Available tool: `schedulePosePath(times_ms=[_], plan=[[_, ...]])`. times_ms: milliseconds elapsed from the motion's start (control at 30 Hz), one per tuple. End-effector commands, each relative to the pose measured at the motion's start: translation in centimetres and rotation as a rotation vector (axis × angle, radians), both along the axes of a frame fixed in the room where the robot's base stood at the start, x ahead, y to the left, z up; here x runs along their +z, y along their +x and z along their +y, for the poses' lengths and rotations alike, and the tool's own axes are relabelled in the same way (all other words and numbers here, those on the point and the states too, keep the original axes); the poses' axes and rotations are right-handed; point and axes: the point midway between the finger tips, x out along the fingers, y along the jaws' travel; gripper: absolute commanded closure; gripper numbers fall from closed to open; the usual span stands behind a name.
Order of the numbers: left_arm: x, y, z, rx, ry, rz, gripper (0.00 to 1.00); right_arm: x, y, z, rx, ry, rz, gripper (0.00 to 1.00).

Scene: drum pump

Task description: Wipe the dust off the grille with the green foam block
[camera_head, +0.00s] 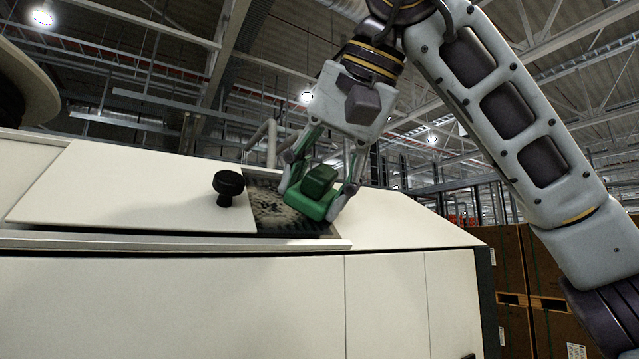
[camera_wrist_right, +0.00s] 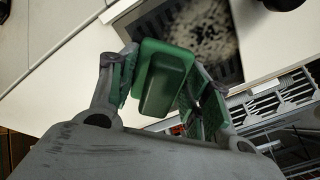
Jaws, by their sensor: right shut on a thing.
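The green foam block (camera_head: 314,192) is between the fingers of my right gripper (camera_head: 320,186), which is shut on it. The block also shows in the right wrist view (camera_wrist_right: 163,82), between the two green-padded fingers. It is at the right part of the grille (camera_head: 268,208), which is a dark recess in the sloped white top. Pale speckled dust covers much of the grille, and it shows in the wrist view (camera_wrist_right: 203,28) beyond the block. I cannot tell whether the block touches the grille. My left gripper is not in view.
A white panel with a black knob (camera_head: 228,186) lies left of the grille opening. The white cabinet (camera_head: 180,300) fills the lower left. Brown boxes (camera_head: 550,270) stand at the right, and pipes (camera_head: 270,140) rise behind the cabinet.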

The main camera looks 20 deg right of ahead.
Motion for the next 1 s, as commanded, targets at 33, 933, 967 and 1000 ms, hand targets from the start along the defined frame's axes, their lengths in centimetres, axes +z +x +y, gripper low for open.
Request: schedulePosePath(times_ms=[33,933,967,1000], plan=[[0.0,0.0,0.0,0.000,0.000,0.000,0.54,-0.1,0.0,0.3,0.002,-0.003,0.002,0.71],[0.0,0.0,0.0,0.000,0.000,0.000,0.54,0.0,-1.1,3.6,0.001,-0.001,0.002,0.71],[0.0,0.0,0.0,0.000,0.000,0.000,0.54,0.0,-1.1,3.6,0.001,-0.001,0.002,0.71],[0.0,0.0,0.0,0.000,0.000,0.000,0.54,0.0,-1.1,3.6,0.001,-0.001,0.002,0.71]])
